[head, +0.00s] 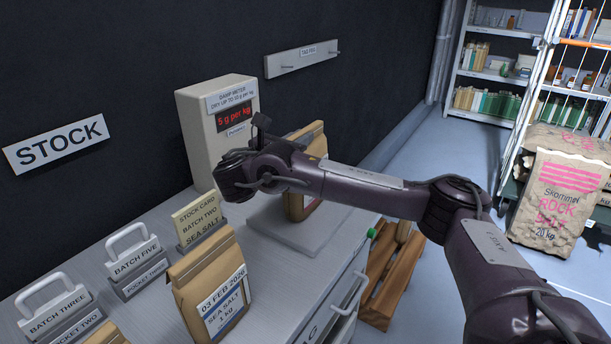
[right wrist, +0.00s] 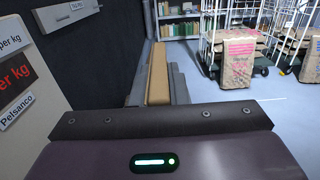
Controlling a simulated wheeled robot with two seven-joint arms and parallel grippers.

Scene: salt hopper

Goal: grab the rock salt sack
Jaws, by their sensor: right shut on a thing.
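The rock salt sack (head: 556,200) is a large brown paper sack with pink print reading Skommel Rock Salt 20 kg. It stands at the far right in front of a wire cage trolley, and it also shows in the right wrist view (right wrist: 238,62). My right gripper (head: 238,178) is far from it, over the counter beside the damp meter. It is shut on a brown paper bag (head: 308,142), which stands upright at the meter's plate; the wrist view shows this bag edge-on (right wrist: 158,75). My left gripper is not in view.
The damp meter (head: 218,120) reads 5 g per kg. A sea salt bag (head: 212,290), a stock card (head: 198,218) and batch tags (head: 133,258) stand on the counter (head: 165,228). A wooden crate (head: 388,275) is beside it. Open floor (head: 420,160) lies towards the shelves.

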